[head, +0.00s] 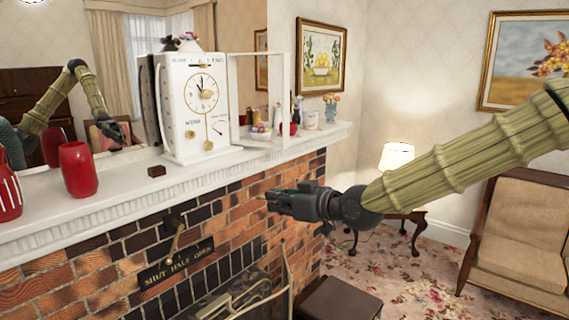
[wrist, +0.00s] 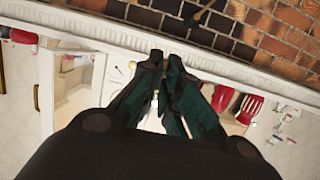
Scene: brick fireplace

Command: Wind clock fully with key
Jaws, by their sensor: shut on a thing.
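The white clock (head: 203,108) stands upright on the mantel, with its dial, a gold centre and a small pendulum showing. Its glazed door (head: 233,100) stands open to the right. My gripper (head: 275,201) is in front of the mantel, below and right of the clock and apart from it. In the wrist view its dark green fingers (wrist: 168,62) are close together, with part of the white clock face (wrist: 118,72) behind them. A small brass-coloured bit, seemingly the key (head: 263,197), shows at the fingertips in the head view; its shape is mostly hidden.
A red vase (head: 78,170) and a small brown block (head: 156,171) stand on the mantel (head: 120,196) left of the clock. Several small ornaments stand to its right. A brass damper lever (head: 175,235) juts from the brick below. The air between my gripper and the clock looks clear.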

